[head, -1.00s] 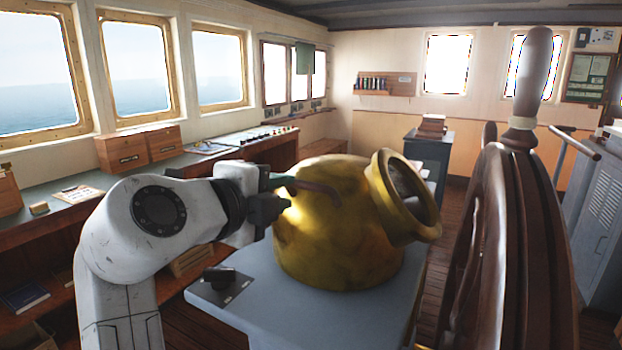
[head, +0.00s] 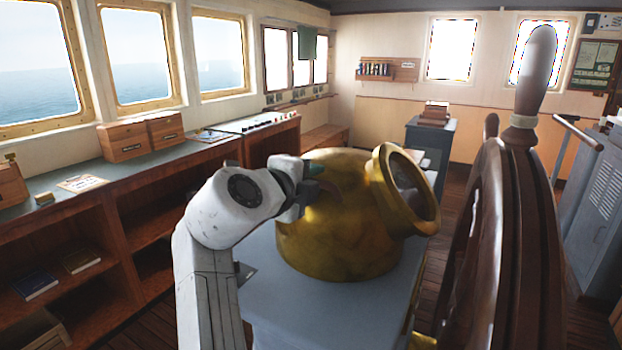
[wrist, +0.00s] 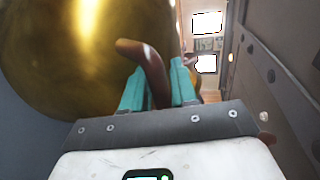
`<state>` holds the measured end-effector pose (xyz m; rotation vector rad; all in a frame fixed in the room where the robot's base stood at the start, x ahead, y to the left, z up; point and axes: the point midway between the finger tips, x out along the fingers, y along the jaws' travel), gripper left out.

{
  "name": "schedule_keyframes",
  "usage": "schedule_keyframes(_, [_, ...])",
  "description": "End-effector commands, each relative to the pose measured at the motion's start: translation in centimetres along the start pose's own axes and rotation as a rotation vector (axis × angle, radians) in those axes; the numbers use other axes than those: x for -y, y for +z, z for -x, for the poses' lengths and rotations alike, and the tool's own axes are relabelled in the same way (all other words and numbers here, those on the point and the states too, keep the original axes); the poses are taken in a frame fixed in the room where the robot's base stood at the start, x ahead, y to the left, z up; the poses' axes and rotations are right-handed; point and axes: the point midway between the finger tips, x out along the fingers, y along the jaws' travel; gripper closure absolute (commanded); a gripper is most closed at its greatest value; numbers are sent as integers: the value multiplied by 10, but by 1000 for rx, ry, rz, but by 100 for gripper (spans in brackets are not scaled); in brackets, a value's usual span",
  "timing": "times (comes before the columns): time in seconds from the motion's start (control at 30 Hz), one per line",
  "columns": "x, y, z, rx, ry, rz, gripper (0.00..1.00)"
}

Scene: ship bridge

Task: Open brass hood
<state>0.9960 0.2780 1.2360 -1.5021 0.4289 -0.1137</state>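The brass hood (head: 335,240) is a rounded golden dome with a round, glazed opening on its right. It sits closed on a grey-blue pedestal top (head: 270,315). A curved brown handle (wrist: 155,75) sticks out from its left side. My gripper (head: 308,180) reaches in from the left at the hood's upper left. In the wrist view its teal fingers (wrist: 160,90) lie on both sides of the handle, close against it, and look shut on it. The handle's tip shows above the fingers. The hood fills the wrist view's upper left.
A wooden ship's wheel (head: 515,220) stands close at the right. A long wooden counter with shelves (head: 120,215) runs under the windows at the left. A dark cabinet (head: 428,145) stands behind the hood. Wooden floor shows to the pedestal's right.

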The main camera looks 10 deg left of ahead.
Motion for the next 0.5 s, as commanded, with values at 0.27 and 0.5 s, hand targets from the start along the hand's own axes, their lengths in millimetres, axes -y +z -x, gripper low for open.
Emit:
schedule_keyframes(0.27, [0, 0, 0, 0, 1, 1, 98])
schedule_keyframes(0.5, [-1, 0, 0, 0, 2, 1, 100])
